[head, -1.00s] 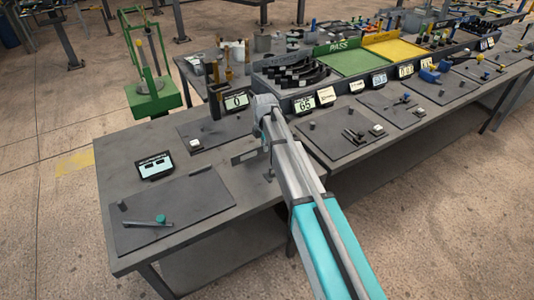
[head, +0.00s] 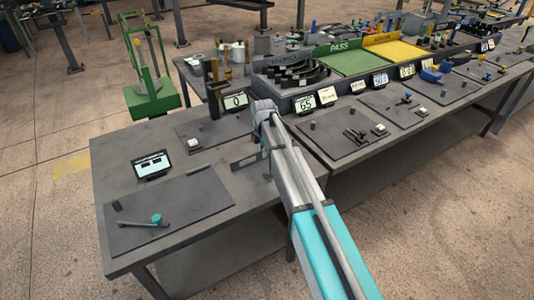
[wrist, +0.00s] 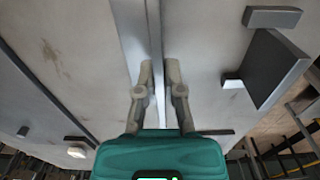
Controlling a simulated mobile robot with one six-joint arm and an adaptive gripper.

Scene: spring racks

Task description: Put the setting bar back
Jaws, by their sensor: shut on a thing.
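My gripper (wrist: 158,88) has its two fingers closed on a slim grey bar (wrist: 156,40), seen in the wrist view. I take this to be the setting bar. It runs from between the fingertips up to the top edge of the picture. A broader pale strip lies along its left side, and I cannot tell whether it is part of the bar or of what lies beyond.
A dark plate (head: 170,208) with a teal-knobbed rod (head: 155,220) lies on the near bench (head: 120,165). A small display (head: 152,165) stands behind it. A dark upright post (head: 211,88) stands left of my wrist. Green PASS (head: 350,62) and yellow (head: 398,47) trays stand at the back.

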